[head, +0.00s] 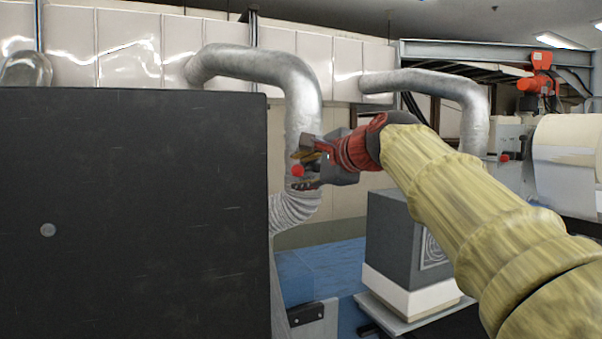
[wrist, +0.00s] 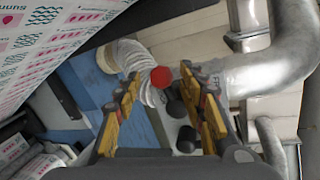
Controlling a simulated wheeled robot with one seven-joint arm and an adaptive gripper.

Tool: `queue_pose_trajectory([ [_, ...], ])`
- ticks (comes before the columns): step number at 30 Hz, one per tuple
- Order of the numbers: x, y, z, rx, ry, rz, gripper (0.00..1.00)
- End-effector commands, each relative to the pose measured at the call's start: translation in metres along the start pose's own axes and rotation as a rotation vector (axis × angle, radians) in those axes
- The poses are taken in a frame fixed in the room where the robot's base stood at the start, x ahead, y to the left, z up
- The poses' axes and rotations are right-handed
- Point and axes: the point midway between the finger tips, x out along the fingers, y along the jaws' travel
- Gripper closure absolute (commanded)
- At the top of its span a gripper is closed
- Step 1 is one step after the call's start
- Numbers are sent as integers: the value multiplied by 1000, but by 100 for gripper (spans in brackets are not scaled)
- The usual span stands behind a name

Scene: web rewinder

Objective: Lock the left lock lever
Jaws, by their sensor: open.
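A red knob (head: 298,171), which looks like the end of the left lock lever, shows at the tip of my gripper (head: 308,164) in the head view. In the wrist view the red knob (wrist: 160,77) lies between the two yellow-padded fingers of my gripper (wrist: 160,80), near their tips. The fingers are spread apart, with a visible gap on each side of the knob. I cannot tell whether the knob is level in depth with the fingertips. Two black knobs (wrist: 177,108) sit below it on a grey plate. The rest of the lever is hidden.
A large dark panel (head: 135,210) fills the left of the head view. Silver ducts (head: 300,95) run behind my gripper. A grey box (head: 395,245) stands below my arm. Printed web (wrist: 50,45) is at the wrist view's upper left. Another red knob (head: 504,157) is far right.

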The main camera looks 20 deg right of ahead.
Motion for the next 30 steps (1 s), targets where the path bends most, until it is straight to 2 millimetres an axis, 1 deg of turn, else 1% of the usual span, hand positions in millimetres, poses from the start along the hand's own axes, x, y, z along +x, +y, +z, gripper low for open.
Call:
queue_pose_trajectory([
  [9, -62, -1, -2, 1, 4, -2, 59],
  [15, -94, 1, -3, 3, 4, 1, 59],
  [18, -103, 1, -3, 2, 3, 2, 59],
  [21, -108, 1, -2, 3, 2, 3, 59],
  [30, -110, 2, -2, 2, 1, 3, 59],
])
